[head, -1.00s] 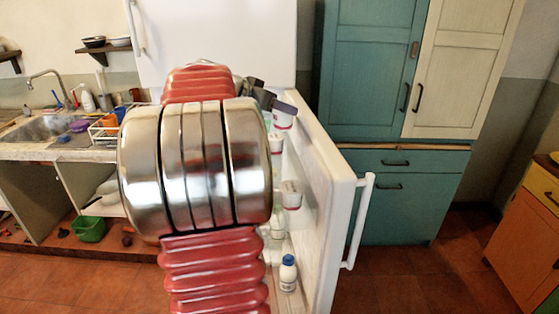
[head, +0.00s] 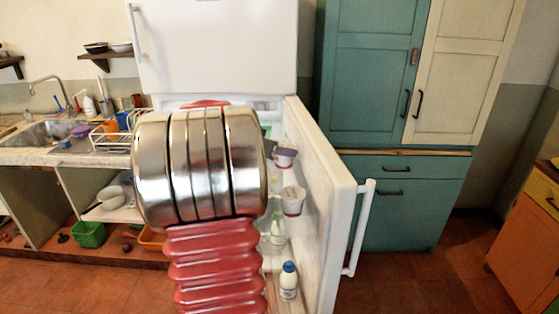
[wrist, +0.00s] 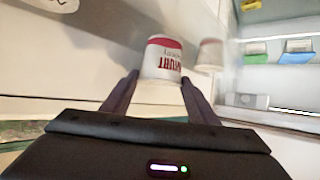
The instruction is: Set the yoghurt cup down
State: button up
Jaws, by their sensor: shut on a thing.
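The yoghurt cup, white with a red band and lettering, is between the two dark fingers of my gripper (wrist: 160,82) in the wrist view (wrist: 162,60). The gripper is shut on it. In the head view the cup (head: 285,158) shows just right of my arm, in front of the inner side of the open fridge door (head: 325,185). My gripper is mostly hidden there behind the arm. I cannot tell whether the cup's base touches a shelf.
Another cup (head: 292,201) stands on the door below the held one. A blue-capped bottle (head: 289,280) stands lower on the door. A pale cup-like shape (wrist: 209,55) is beside the held cup in the wrist view. Fridge shelves with coloured items (wrist: 297,52) lie to the right.

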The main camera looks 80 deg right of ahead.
aim_at(277, 160)
jog(key=shift+f, duration=1.9)
jog(key=shift+f, duration=0.6)
jog(key=o, duration=1.1)
jog(key=shift+r, duration=0.1)
jog(key=shift+r, duration=0.2)
jog(key=v, duration=1.2)
jog(key=shift+r, duration=0.3)
